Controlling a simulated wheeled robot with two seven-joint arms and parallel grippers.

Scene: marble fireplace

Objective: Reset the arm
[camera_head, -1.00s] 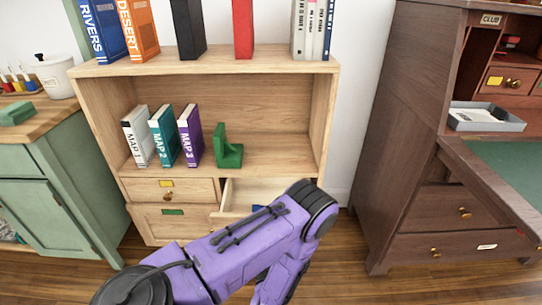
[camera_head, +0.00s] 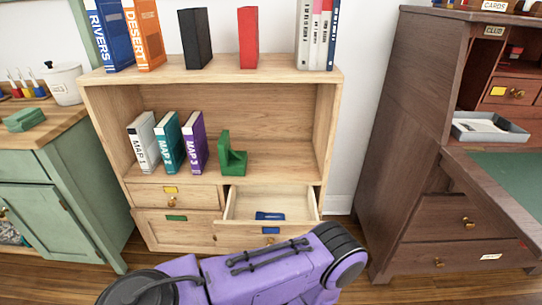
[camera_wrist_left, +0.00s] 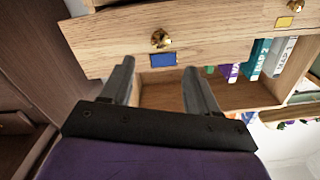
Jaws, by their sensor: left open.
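My left arm (camera_head: 270,275) comes in from the left along the bottom of the head view, in front of the bookcase (camera_head: 210,72). Its gripper is out of that view. In the left wrist view my left gripper (camera_wrist_left: 157,72) is open, with nothing between its two fingers. Its fingertips are close to the front of a drawer with a brass knob (camera_wrist_left: 161,39) and a blue label (camera_wrist_left: 163,60). I cannot tell if they touch it. In the head view that drawer (camera_head: 232,208) is pulled open and a blue item (camera_head: 270,216) lies in it. My right gripper is not in view.
A white, a teal and a purple map book (camera_head: 197,143) stand on the shelf beside a green bookend (camera_head: 231,156). More books (camera_head: 110,35) stand on top. A green cabinet (camera_head: 60,195) is at left and a brown desk (camera_head: 400,150) at right. Wood floor shows between.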

